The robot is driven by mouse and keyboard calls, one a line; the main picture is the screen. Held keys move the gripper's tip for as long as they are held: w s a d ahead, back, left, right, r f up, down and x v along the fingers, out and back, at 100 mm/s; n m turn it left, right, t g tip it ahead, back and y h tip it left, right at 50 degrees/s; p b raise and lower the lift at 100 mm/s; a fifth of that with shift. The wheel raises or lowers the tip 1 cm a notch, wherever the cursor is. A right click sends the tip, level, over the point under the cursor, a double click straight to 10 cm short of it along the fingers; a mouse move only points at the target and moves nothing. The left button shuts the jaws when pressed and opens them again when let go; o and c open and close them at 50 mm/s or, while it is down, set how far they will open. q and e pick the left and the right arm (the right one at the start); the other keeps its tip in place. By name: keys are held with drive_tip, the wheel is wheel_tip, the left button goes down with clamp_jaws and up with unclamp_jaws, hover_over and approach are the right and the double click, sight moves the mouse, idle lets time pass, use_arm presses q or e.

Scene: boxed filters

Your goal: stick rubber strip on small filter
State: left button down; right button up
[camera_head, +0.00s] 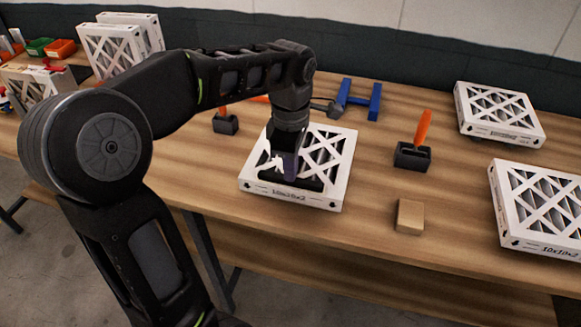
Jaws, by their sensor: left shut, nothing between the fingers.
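A small white-framed filter (330,196) with a lattice top lies flat on the wooden table in the middle of the view. My left gripper (289,172) points down over the near part of this filter, shut, with nothing seen between its fingers. A dark strip-like piece (308,184) lies along the filter's near edge beside the fingertips. It may be the rubber strip, but the gripper partly hides it. I cannot tell whether the fingertips touch it. My right gripper is not in view.
Two more filters (497,112) (540,205) lie at the right. Black holders with orange-handled tools (412,157) (225,124) flank the middle filter. A tan block (409,217) sits near the front edge, a blue stand (358,101) behind. Upright filters (110,48) stand at the back left.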

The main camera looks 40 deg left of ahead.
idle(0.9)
use_arm(q)
drive_tip(key=shift+r+p, duration=2.85)
drive_tip(key=shift+r, duration=0.65)
